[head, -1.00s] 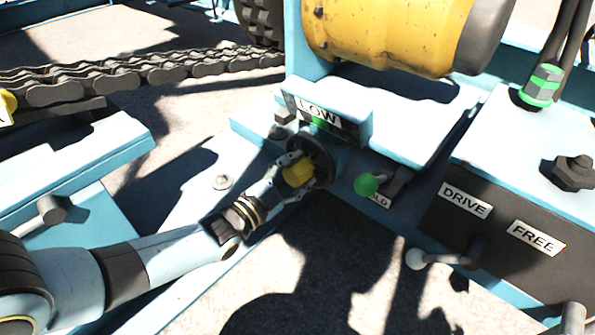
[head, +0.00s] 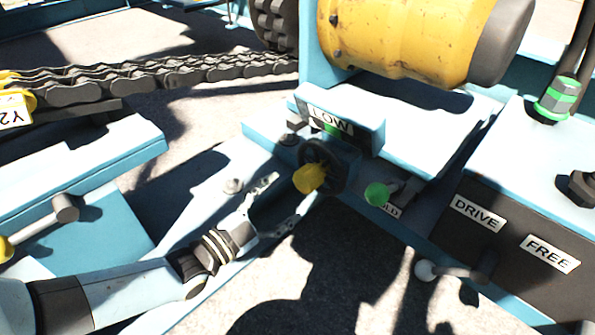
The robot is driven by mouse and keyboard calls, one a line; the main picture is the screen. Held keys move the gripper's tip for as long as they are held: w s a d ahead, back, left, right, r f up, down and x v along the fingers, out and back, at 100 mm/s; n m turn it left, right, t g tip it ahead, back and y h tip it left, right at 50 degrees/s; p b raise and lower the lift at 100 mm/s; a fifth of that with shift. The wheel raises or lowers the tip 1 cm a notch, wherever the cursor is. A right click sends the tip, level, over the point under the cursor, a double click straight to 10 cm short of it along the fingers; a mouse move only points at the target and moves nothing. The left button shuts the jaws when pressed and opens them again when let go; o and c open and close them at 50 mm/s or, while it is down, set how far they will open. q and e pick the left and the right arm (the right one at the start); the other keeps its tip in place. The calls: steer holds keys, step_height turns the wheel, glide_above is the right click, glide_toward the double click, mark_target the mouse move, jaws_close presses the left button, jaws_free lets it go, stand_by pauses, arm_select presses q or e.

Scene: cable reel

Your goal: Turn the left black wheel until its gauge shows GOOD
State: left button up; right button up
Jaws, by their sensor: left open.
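The black wheel (head: 341,157) sits on the front of a light blue housing, with a yellow hub (head: 309,178) sticking out toward me. The gauge (head: 331,122) above it reads LOW, with a green patch below the word. My left gripper (head: 285,203) is open in front of the wheel, its two fingers spread to the left of and below the yellow hub. No contact with the wheel is visible. My right gripper is not in view.
A green-knobbed lever (head: 377,194) stands just right of the wheel. A heavy chain (head: 160,76) runs across the upper left.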

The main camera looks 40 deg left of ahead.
mark_target(301, 184)
arm_select(q)
steer(key=shift+s+a, duration=0.2)
steer(key=shift+s, duration=1.5)
steer(key=shift+w+d, duration=0.15)
steer(key=shift+w, duration=0.55)
steer(key=w+b, duration=0.1)
steer(key=w, duration=0.1)
steer(key=w+b, duration=0.1)
steer(key=w, duration=0.1)
steer(key=shift+w+d+f, duration=0.15)
steer(key=shift+w+d, duration=0.05)
steer(key=shift+w, duration=0.2)
steer(key=w+b, duration=0.1)
steer(key=w, duration=0.4)
steer(key=shift+w+d+b, duration=0.15)
steer(key=shift+d+b, duration=0.05)
steer(key=shift+b, duration=0.15)
steer(key=shift+w+r, duration=0.2)
steer(key=shift+w, duration=0.05)
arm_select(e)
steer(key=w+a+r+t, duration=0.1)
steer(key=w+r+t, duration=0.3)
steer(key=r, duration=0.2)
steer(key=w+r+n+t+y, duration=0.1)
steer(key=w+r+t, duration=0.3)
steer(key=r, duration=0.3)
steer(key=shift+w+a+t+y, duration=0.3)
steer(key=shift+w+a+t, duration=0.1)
arm_select(q)
jaws_close()
